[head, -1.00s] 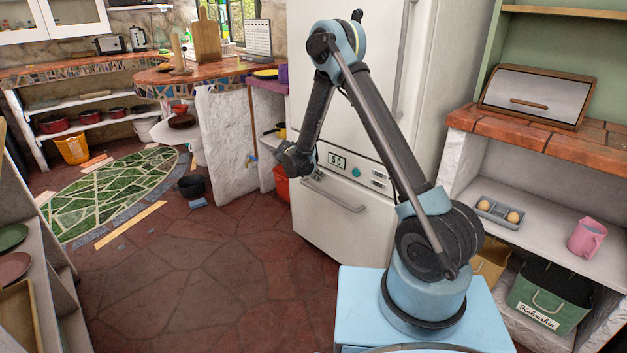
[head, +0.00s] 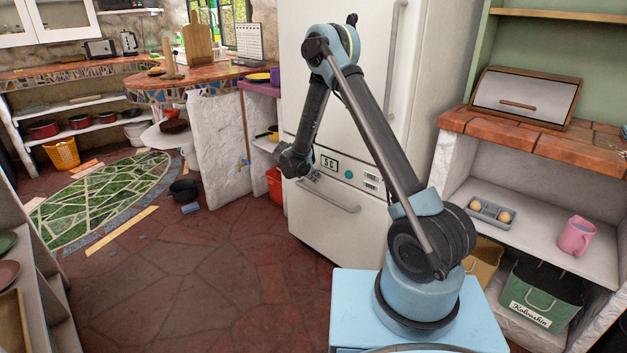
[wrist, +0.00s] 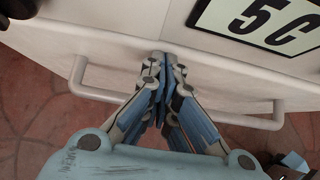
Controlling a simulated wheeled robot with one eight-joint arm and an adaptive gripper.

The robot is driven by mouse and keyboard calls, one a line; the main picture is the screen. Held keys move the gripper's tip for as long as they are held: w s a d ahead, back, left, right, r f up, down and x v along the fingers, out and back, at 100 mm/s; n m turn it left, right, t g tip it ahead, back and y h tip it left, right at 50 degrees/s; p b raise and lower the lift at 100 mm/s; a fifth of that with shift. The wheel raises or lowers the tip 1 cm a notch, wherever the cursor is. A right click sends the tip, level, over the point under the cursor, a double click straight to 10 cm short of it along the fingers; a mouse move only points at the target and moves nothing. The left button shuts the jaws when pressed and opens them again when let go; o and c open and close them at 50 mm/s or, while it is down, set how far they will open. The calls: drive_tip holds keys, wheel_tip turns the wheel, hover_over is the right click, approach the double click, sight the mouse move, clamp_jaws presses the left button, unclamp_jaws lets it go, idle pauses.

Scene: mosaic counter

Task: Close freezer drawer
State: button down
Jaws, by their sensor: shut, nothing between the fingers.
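The freezer drawer (head: 318,222) is the white lower front of the tall fridge (head: 340,85), with a horizontal bar handle (head: 328,195). Its front looks about level with the panel above; a small gap cannot be ruled out. In the wrist view the white drawer front (wrist: 45,50) and handle (wrist: 95,93) lie just beyond my gripper (wrist: 160,62). My gripper's fingers are together and empty, with tips over the handle's middle, close to the drawer front. Contact cannot be told. In the head view my wrist is in front of the fridge's left side and the fingers are not clear.
A display panel (head: 330,163) sits above the drawer. A counter (head: 215,125) and a red bin (head: 275,187) stand left of the fridge. Shelves with a pink jug (head: 577,238) and a green box (head: 542,295) stand right. The stone floor (head: 190,285) in front is open.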

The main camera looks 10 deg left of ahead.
drive_tip(key=shift+w+d+r, duration=0.1)
drive_tip(key=shift+w+d, duration=0.05)
drive_tip(key=s+a+f+v, duration=0.1)
drive_tip(key=s+f+v, duration=0.1)
drive_tip(key=v, duration=1.1)
drive_tip(key=s+d+r+m+g+y, duration=0.1)
drive_tip(key=s+d+r+m, duration=0.4)
drive_tip(key=d, duration=0.4)
drive_tip(key=s+d+r+m+g, duration=0.1)
drive_tip(key=s+d+r+m, duration=0.4)
drive_tip(key=d, duration=0.4)
drive_tip(key=s+d+r+m+g+y, duration=0.1)
drive_tip(key=s+d+r+m+g, duration=0.15)
drive_tip(key=d+r, duration=0.5)
drive_tip(key=s+d+m+y, duration=0.1)
drive_tip(key=s+d+m, duration=0.7)
drive_tip(key=s, duration=0.5)
drive_tip(key=s+d+f+m+y, duration=0.1)
drive_tip(key=s+f+m, duration=0.2)
drive_tip(key=s, duration=0.4)
drive_tip(key=s+d+f+m+y, duration=0.1)
drive_tip(key=s+d+f+m, duration=0.1)
drive_tip(key=s, duration=0.5)
drive_tip(key=shift+s+f+m+y, duration=0.35)
drive_tip(key=shift+f+m, duration=0.15)
drive_tip(key=shift+m, duration=0.75)
